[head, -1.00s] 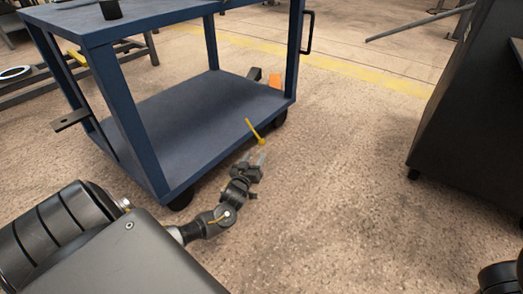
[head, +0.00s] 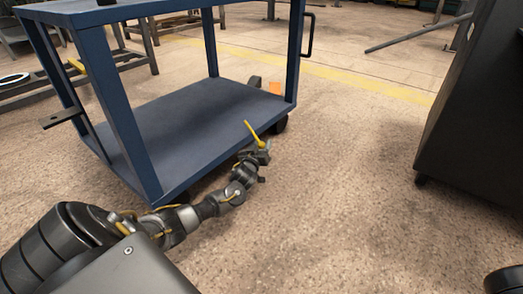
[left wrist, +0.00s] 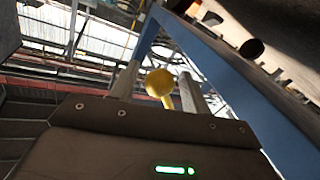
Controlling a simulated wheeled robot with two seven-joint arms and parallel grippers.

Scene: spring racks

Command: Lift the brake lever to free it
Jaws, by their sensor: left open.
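The brake lever (head: 253,132) is a thin yellow bar at the near right edge of the blue cart's lower shelf, slanting down to a round knob. My left gripper (head: 262,152) is low beside the cart at the knob end of the lever. In the left wrist view, the yellow knob (left wrist: 160,82) appears between the two open fingers (left wrist: 157,88). I cannot tell whether either finger touches it. The lever's pivot is too small to make out. My right gripper is out of view.
The blue cart (head: 205,107) stands on wheels, with a post close to my left arm. A dark cabinet (head: 475,110) stands at the right. Concrete floor between cart and cabinet is clear. An orange piece (head: 275,88) shows behind the shelf.

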